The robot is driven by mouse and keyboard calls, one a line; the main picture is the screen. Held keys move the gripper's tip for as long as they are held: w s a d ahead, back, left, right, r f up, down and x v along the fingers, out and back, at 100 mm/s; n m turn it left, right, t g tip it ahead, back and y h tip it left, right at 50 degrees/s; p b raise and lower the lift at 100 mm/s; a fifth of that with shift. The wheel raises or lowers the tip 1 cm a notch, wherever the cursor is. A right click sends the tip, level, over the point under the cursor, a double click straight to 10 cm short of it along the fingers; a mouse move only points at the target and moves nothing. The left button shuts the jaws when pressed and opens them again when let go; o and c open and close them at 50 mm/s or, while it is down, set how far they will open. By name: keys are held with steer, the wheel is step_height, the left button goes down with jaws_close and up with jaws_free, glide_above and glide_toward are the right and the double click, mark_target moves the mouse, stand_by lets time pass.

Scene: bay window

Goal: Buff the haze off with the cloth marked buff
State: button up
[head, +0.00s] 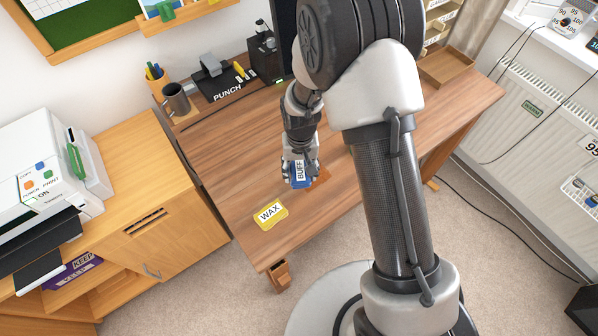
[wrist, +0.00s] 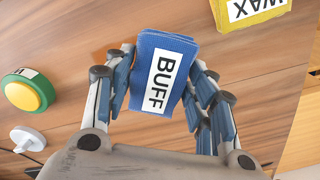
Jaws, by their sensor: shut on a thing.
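My gripper (head: 300,182) is shut on a folded blue cloth (head: 299,173) with a white BUFF label. In the wrist view the cloth (wrist: 160,72) sits between the fingers of my gripper (wrist: 163,85), label facing the camera. It is over the wooden desk (head: 235,145); I cannot tell whether it touches the top. An orange-brown patch (head: 321,179) shows on the desk beside and partly under the cloth; I see no clear pale haze. A yellow cloth or pad marked WAX (head: 270,213) lies on the desk near its front corner, apart from my gripper.
A green-and-yellow round button (wrist: 27,92) and a white disc-shaped piece (wrist: 27,138) are left of my gripper. A dark mug (head: 176,99), a pen pot (head: 157,80) and a hole punch (head: 219,79) stand at the back left. The desk's left middle is clear.

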step_height(320, 180, up, 2)
steer(key=shift+p, duration=0.5)
